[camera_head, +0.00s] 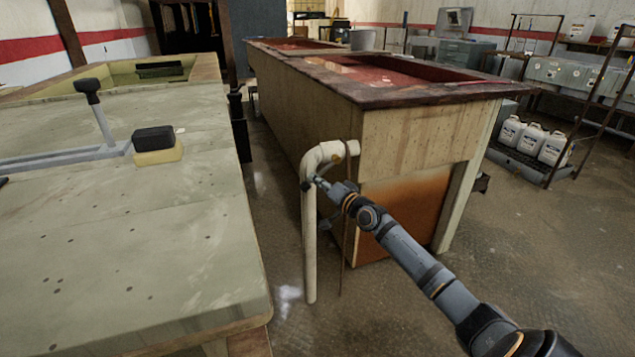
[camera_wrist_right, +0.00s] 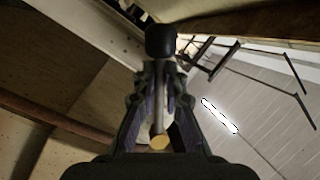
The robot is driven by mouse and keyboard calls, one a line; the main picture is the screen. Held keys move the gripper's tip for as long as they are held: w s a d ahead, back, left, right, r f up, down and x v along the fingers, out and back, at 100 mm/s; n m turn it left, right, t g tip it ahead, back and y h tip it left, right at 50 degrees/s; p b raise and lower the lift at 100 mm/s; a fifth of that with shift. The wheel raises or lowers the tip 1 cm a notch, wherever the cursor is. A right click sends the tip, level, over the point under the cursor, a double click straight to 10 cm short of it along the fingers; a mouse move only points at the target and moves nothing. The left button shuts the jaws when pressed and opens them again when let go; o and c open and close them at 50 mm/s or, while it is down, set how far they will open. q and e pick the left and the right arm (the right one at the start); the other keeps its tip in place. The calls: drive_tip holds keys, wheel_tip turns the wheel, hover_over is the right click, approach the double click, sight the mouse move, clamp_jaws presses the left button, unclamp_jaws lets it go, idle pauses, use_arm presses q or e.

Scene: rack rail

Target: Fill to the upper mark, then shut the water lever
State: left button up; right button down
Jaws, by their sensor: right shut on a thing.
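A pale, wood-sided tank (camera_head: 400,135) with a dark rim stands in the middle of the head view. A bent white pipe (camera_head: 309,235) runs down its near left corner. My right gripper (camera_head: 325,187) is at this pipe, just below its bend. In the right wrist view, its two fingers (camera_wrist_right: 158,95) are closed around a thin metal lever (camera_wrist_right: 158,112) with a black knob (camera_wrist_right: 160,40) beyond the fingertips. The lever is too small to make out in the head view. I cannot make out an upper mark or running water. My left gripper is not in view.
A greenish worktop (camera_head: 110,240) fills the left, with a grey bar lever (camera_head: 100,120) and a black-and-yellow sponge-like block (camera_head: 156,145). White jugs (camera_head: 530,140) stand on a low rack at right.

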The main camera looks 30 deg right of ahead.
drive_tip(key=shift+f, duration=0.15)
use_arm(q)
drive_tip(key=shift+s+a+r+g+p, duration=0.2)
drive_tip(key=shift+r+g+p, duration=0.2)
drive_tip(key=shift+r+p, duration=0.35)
use_arm(e)
drive_tip(key=s+d+f+n+g+h, duration=0.1)
drive_tip(key=d+f+n+g+h, duration=0.1)
drive_tip(key=d+n, duration=0.5)
drive_tip(key=shift+s+f+n+g, duration=0.35)
drive_tip(key=shift+f+n+g, duration=0.15)
drive_tip(key=shift+n, duration=0.5)
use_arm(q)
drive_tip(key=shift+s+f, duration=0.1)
